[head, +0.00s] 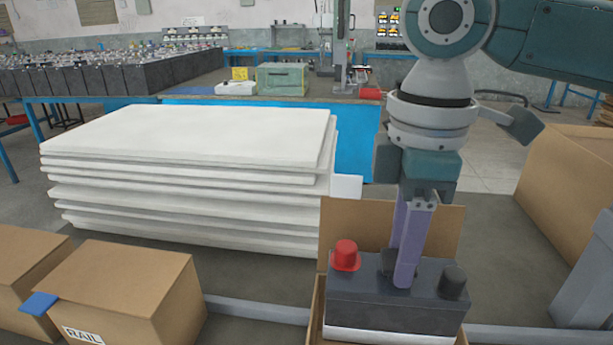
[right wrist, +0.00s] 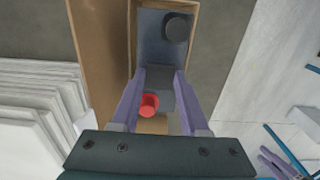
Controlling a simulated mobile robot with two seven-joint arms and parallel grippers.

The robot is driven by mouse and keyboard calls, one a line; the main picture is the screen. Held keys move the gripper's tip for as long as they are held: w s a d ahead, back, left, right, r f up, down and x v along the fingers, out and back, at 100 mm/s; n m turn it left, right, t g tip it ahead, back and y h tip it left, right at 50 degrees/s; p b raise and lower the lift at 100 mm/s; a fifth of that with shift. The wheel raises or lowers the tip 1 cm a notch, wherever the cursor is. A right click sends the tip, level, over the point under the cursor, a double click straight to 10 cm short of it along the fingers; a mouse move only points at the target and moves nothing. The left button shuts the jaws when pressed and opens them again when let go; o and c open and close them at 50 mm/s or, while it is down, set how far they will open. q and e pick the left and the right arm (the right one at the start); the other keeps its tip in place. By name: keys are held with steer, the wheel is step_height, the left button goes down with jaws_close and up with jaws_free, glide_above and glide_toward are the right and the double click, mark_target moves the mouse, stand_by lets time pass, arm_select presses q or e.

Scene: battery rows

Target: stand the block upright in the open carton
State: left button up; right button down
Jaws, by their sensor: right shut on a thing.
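The block is a dark grey battery (head: 372,285) with a red cap, a black cap and a pale lower band. My right gripper (head: 402,264) points down and is shut on the raised middle of its top. The block is upright, low in front of the raised back flap of the open carton (head: 445,228). In the right wrist view, the block (right wrist: 152,45) shows between the carton's walls (right wrist: 131,35), with my right fingers (right wrist: 160,78) on either side of its middle. Its underside is hidden. Purple finger-like parts, perhaps my left gripper (right wrist: 278,163), show small at the lower right.
A stack of white boards (head: 190,135) stands behind on the left. Closed cartons (head: 125,290) stand front left, one with a blue tab. A large carton (head: 565,185) stands at the right. A bench with rows of batteries (head: 95,78) is further back.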

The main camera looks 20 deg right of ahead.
mark_target(389, 302)
steer(key=shift+w+f+b, duration=0.1)
steer(key=shift+f+b, duration=0.45)
steer(key=shift+f, duration=3.95)
steer(key=c, duration=0.8)
jaws_free()
steer(key=shift+f, duration=0.1)
steer(key=shift+c, duration=0.2)
steer(key=o, duration=0.4)
steer(key=shift+o, duration=0.2)
